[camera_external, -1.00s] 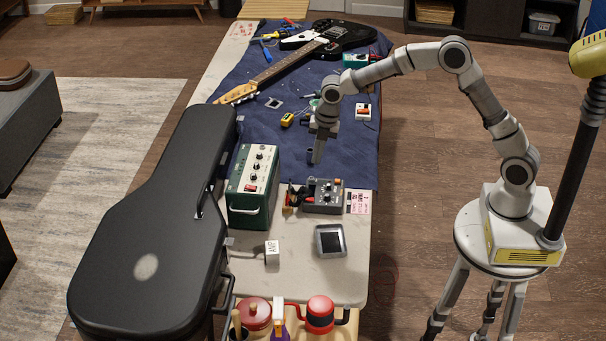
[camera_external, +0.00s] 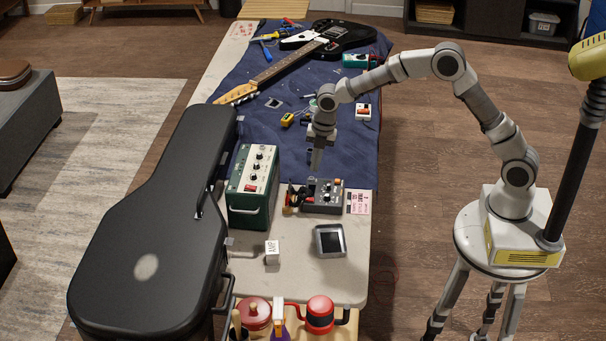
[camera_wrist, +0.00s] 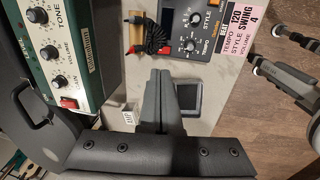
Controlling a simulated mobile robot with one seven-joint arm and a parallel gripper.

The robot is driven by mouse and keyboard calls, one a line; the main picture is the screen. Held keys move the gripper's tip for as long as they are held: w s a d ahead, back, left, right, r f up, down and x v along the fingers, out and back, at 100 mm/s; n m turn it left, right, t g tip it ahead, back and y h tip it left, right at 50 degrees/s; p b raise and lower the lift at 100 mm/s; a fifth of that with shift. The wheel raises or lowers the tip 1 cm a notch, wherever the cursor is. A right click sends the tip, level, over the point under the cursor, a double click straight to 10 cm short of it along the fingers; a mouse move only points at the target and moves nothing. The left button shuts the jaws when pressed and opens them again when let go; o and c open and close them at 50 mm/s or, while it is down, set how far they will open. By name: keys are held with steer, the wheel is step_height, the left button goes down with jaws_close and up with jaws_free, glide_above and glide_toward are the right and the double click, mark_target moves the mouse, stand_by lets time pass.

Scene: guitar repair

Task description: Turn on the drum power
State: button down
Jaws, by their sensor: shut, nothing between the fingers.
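The drum machine is a dark grey box (camera_external: 324,196) with knobs on top, on the bare part of the table right of the green amp. In the wrist view its panel (camera_wrist: 197,32) shows at the top, with STYLE and TEMPO knobs; part is cut off by the frame edge. I cannot make out its power switch. My gripper (camera_external: 315,172) points down close over the far left part of the drum machine, shut and empty; I cannot tell whether it touches. In the wrist view its fingers (camera_wrist: 160,76) are together, below the panel in the picture.
The green amp (camera_external: 253,186) with a red switch (camera_wrist: 68,102) stands close on the left. A coiled black cable (camera_wrist: 150,32) lies against the drum machine. A settings card (camera_external: 359,202), a dark-screened device (camera_external: 330,240) and a small AMP block (camera_external: 272,252) are nearby.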

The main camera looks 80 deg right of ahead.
mark_target(308, 198)
steer(key=f, duration=0.3)
steer(key=w+f, duration=0.1)
steer(key=f, duration=0.3)
steer(key=f+b, duration=0.1)
steer(key=f, duration=0.2)
steer(key=shift+w+f, duration=0.35)
